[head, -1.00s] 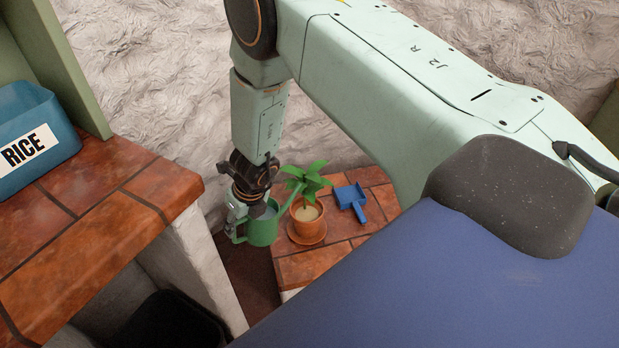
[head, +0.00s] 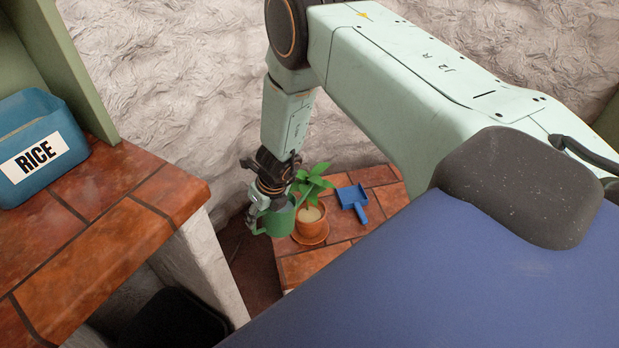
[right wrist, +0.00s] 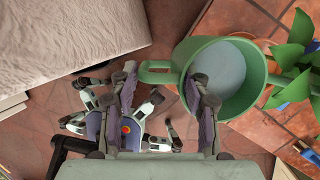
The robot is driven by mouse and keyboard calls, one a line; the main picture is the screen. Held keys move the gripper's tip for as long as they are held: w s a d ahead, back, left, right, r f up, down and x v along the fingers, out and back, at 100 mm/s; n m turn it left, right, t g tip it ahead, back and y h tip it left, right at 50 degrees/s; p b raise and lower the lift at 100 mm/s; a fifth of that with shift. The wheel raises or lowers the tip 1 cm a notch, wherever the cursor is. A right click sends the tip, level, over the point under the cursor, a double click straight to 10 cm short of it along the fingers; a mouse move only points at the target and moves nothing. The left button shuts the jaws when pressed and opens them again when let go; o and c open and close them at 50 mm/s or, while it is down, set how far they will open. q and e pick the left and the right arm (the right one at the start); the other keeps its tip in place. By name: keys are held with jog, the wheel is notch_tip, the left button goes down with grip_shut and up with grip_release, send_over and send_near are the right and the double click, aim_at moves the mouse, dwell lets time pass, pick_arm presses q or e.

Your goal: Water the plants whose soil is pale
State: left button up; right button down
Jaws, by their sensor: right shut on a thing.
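My right gripper (head: 257,208) is shut on a green watering can (head: 279,222), close at the left of a potted plant (head: 312,181). The right wrist view shows the gripper (right wrist: 163,85) at the can's handle and pale liquid inside the can (right wrist: 250,105). The plant has green leaves and stands in a terracotta pot (head: 310,229) on a saucer (head: 312,241). Its visible soil (head: 309,214) is pale. The spout is mostly hidden in the head view, and I see no water running. My left gripper is not in view.
A blue dustpan-like tool (head: 352,199) lies right of the pot on the tiled counter (head: 303,267). A nearer tiled counter (head: 100,235) at left holds a blue RICE bin (head: 38,150). A gap separates the counters. A rough pale wall (head: 180,90) stands behind.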

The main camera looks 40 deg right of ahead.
jog(key=shift+d+r+p, duration=0.25)
jog(key=shift+d+p, duration=0.25)
jog(key=shift+d, duration=0.05)
jog(key=shift+w+d+f+p, duration=0.1)
jog(key=shift+w+d+p, duration=0.05)
jog(key=shift+d+p, duration=0.65)
jog(key=shift+d, duration=0.65)
jog(key=shift+d+p, duration=0.4)
jog(key=shift+a, duration=0.1)
